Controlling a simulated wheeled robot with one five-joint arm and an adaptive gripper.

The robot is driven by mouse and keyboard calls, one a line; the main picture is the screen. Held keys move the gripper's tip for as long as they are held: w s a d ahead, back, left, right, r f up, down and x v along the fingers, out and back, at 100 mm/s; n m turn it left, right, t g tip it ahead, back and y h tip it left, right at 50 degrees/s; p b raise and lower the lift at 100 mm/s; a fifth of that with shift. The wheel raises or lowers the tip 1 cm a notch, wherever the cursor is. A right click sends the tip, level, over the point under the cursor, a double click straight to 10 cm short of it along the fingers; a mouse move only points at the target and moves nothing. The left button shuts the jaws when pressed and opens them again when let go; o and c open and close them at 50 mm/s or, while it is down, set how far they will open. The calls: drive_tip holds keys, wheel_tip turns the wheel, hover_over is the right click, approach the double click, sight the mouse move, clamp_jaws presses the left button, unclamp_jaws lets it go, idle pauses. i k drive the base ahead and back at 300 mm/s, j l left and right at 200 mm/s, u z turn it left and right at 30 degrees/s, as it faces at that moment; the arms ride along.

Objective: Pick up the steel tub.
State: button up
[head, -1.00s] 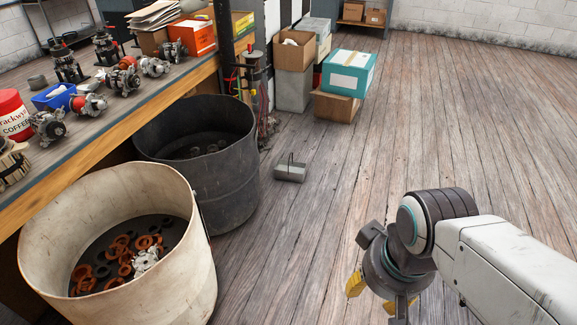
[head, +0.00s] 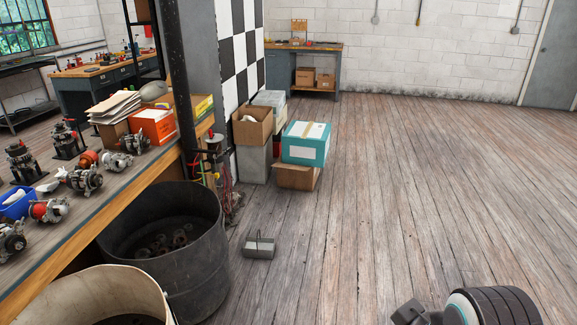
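A small grey metal box-like tub (head: 258,248) with a thin upright handle sits on the wooden floor left of centre, just right of a large dark drum. I take it to be the steel tub; it is small in the view, and I cannot see inside it. Only the wrist end of my arm shows at the bottom right corner, well to the right of the tub and apart from it. My gripper's fingers are below the frame, so their state is hidden.
A dark drum (head: 205,262) and a cream drum (head: 148,290) stand beside the workbench (head: 130,225) at left. A teal-and-white box (head: 305,146) on a cardboard box (head: 297,178) stands behind the tub. The floor (head: 420,190) to the right is clear.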

sight(259, 242)
drive_tip(key=i, duration=4.8)
drive_tip(key=i+z, duration=0.3)
drive_tip(key=z, duration=0.15)
drive_tip(key=i+z, duration=0.25)
drive_tip(key=z, duration=4.55)
